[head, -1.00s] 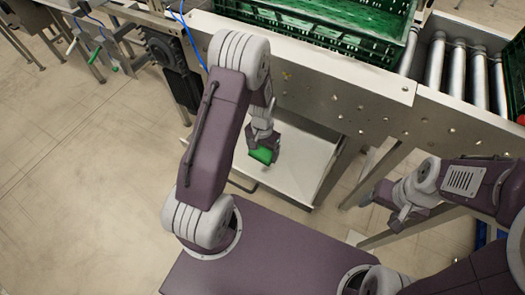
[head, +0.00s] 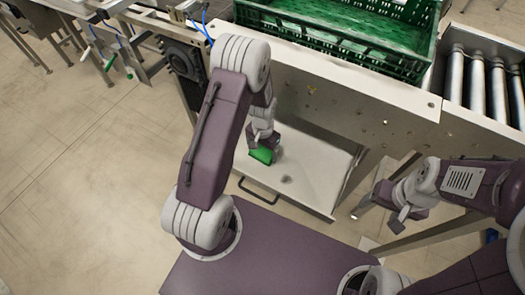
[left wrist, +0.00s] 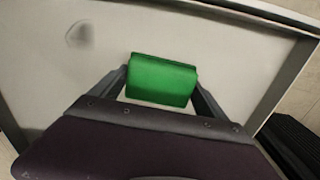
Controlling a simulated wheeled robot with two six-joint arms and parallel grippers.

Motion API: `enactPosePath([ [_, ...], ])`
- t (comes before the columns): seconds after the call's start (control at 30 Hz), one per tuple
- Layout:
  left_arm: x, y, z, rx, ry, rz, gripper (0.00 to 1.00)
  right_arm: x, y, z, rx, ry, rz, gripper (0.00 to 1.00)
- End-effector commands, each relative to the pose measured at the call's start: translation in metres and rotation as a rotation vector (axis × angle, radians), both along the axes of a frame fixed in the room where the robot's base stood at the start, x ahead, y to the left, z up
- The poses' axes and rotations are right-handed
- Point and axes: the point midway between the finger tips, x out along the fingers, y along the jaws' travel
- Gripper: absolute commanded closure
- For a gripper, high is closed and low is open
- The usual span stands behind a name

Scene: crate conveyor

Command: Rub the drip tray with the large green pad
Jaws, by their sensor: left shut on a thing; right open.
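The drip tray (head: 318,180) is a pale, shallow tray under the conveyor frame, with a dark front handle (head: 258,190). A grey smudge (head: 287,179) lies on its floor and also shows in the left wrist view (left wrist: 79,34). My left gripper (head: 262,149) is shut on the green pad (head: 261,156), over the tray floor and left of the smudge in the head view. The pad (left wrist: 162,80) sits between both fingers in the left wrist view. I cannot tell whether it touches the tray. My right gripper (head: 380,215) is open and empty, right of the tray.
A green crate (head: 345,38) stands on the conveyor above the tray. Metal rollers (head: 477,88) are to its right. The conveyor's steel side panel (head: 350,105) overhangs the tray's back. A frame leg stands right of the tray. Open floor (head: 80,190) lies to the left.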

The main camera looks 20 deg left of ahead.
Motion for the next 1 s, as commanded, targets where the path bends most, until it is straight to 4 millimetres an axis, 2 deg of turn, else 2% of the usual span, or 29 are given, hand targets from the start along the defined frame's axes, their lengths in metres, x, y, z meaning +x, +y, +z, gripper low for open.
enactPosePath([
  [0.03,0.002,0.0,0.018,0.0,-0.007,0.0,0.59,0.0,0.0,0.01,0.0,0.0,0.0,0.31],
  [0.6,0.007,-0.003,0.067,0.0,-0.004,0.0,0.59,0.0,0.0,0.058,0.0,0.0,0.0,0.31],
  [1.0,0.008,-0.004,0.071,0.0,-0.004,0.0,0.59,0.0,0.0,0.061,0.0,0.0,0.0,0.31],
])
